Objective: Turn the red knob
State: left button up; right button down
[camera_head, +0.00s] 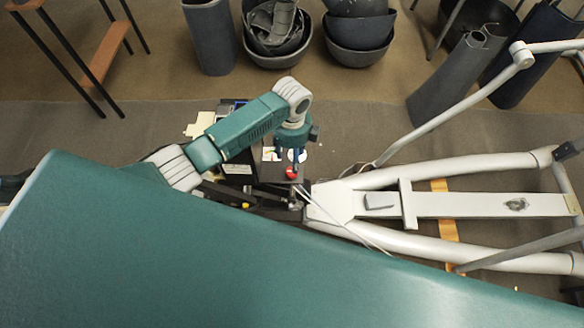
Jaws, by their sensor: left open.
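The red knob (292,173) is a small round red spot on a dark machine part near the middle of the view. My left arm comes in from the left and bends down over the machine. My left gripper (296,160) is open and points down just above the knob in the picture. Its fingers are small and partly hidden by the wrist, and I cannot tell whether they touch the knob. My right gripper is not in view.
The elliptical's pale frame (470,205) and its tubes stretch to the right. Dark bowls (275,35) and tall dark vases (208,35) stand at the back. A wooden-shelved rack (105,52) stands at upper left. Grey floor between is clear.

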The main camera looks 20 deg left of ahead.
pick_arm(q)
notch_tip(320, 180, down, 8)
jog(key=shift+d+r, duration=0.1)
jog(key=shift+r, duration=0.1)
jog(key=shift+f, duration=0.6)
jog(key=c, duration=1.1)
jog(key=shift+c, duration=0.2)
